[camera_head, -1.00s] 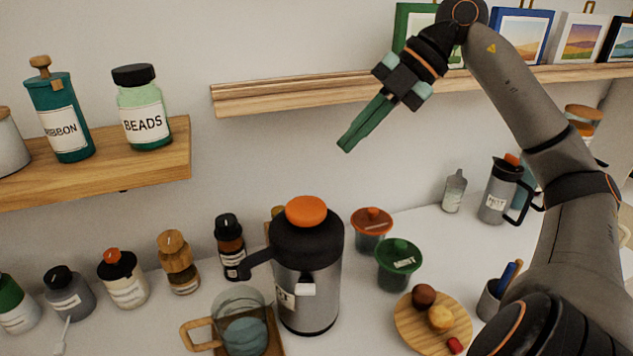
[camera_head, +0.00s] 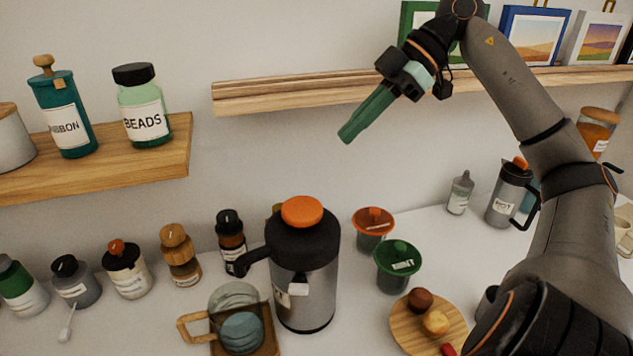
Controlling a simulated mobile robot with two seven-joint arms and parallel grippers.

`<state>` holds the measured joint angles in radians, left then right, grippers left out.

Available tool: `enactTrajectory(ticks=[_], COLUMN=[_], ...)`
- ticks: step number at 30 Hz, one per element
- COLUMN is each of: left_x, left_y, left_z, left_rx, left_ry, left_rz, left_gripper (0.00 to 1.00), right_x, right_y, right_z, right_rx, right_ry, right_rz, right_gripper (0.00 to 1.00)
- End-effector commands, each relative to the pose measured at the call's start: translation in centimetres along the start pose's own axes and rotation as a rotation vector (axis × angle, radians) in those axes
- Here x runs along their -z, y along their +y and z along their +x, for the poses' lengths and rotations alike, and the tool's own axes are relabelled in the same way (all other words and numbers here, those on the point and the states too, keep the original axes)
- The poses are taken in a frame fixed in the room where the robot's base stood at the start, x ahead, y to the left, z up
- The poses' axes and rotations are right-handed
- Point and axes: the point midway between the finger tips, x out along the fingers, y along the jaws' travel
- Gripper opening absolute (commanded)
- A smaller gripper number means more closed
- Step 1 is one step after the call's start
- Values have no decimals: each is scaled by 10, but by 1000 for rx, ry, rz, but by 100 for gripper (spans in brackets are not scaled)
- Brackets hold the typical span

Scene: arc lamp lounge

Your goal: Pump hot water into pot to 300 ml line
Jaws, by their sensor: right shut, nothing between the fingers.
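A silver and black pump flask (camera_head: 303,270) with an orange top button (camera_head: 302,212) stands upright on the white counter. Its spout points left over a clear glass pot (camera_head: 236,300) with a wooden handle, which sits on a wooden tray (camera_head: 266,343). Bluish content shows in the lower pot; its level against any line is too small to read. My right gripper (camera_head: 347,137) is shut and empty, with green fingers pointing down and left. It hangs in the air above and right of the orange button, apart from it. My left gripper is not in view.
Several bottles and jars line the left. A wall shelf (camera_head: 290,96) runs behind my gripper; another shelf (camera_head: 165,172) holds labelled jars.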

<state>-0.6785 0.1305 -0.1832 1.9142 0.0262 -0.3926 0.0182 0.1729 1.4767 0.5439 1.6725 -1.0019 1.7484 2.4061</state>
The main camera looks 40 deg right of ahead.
Motion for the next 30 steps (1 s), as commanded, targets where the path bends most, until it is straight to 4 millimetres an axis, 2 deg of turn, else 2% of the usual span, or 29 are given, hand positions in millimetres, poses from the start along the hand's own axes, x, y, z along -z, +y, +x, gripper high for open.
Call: enactTrajectory(ticks=[5,17,18,24,30], left_x=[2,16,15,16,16], left_y=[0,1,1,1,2], left_z=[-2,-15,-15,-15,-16], left_rx=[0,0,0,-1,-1], left_ry=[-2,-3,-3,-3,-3], left_rz=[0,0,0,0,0], left_gripper=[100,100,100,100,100], right_x=[0,2,-3,-22,-28], right_y=[0,-1,-1,0,0], right_z=[17,98,105,122,128], right_rx=[5,5,5,2,0], right_ry=[0,-2,2,1,-1], right_rz=[0,-1,1,0,-2], right_gripper=[0,0,0,0,0])
